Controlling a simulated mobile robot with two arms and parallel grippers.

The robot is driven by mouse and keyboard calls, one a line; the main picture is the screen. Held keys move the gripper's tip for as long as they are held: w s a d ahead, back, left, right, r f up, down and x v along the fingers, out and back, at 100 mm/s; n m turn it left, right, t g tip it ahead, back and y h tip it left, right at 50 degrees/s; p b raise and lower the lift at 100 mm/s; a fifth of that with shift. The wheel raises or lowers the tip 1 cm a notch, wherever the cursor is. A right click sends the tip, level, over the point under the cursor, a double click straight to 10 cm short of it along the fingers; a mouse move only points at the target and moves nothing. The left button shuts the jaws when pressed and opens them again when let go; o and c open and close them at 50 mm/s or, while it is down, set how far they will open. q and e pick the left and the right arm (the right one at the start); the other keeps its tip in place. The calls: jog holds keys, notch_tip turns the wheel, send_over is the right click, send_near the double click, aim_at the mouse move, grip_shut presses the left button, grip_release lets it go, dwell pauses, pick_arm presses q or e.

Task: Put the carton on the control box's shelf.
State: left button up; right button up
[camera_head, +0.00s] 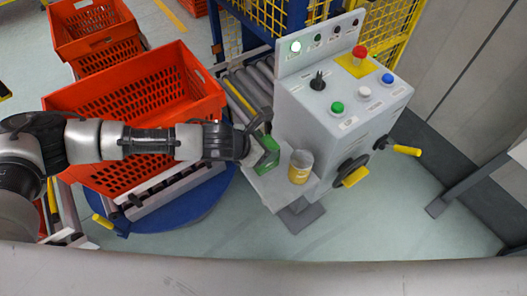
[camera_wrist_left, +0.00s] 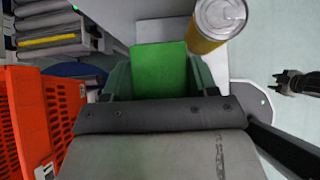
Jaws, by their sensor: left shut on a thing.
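The green carton (camera_head: 267,158) is between the fingers of my left gripper (camera_head: 262,153), which is shut on it. The carton is at the left part of the control box's grey shelf (camera_head: 274,189); I cannot tell whether it touches the shelf. In the left wrist view the carton (camera_wrist_left: 160,68) shows as a green face between the two fingers, its lower part hidden by the gripper. A yellow can (camera_head: 300,168) stands on the shelf just right of the carton. A small dark gripper, seemingly my right one (camera_wrist_left: 298,83), shows at the wrist view's right edge, its opening unclear.
The control box (camera_head: 340,100) rises behind the shelf, with buttons on top and yellow-handled cranks (camera_head: 355,177) at its side. An orange tote (camera_head: 135,105) sits on rollers left, under my left arm. More totes (camera_head: 95,35) stand behind. Floor ahead of the shelf is clear.

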pick_arm(q)
jog(key=shift+f, duration=1.55)
jog(key=shift+s+f, duration=0.1)
jog(key=shift+f, duration=0.05)
jog(key=o, duration=1.2)
jog(key=shift+a+r, duration=0.15)
jog(key=shift+r, duration=0.1)
jog(key=v, duration=1.1)
jog(key=shift+s+a+r, duration=0.15)
jog(key=shift+s+a, duration=0.05)
jog(key=shift+s, duration=0.05)
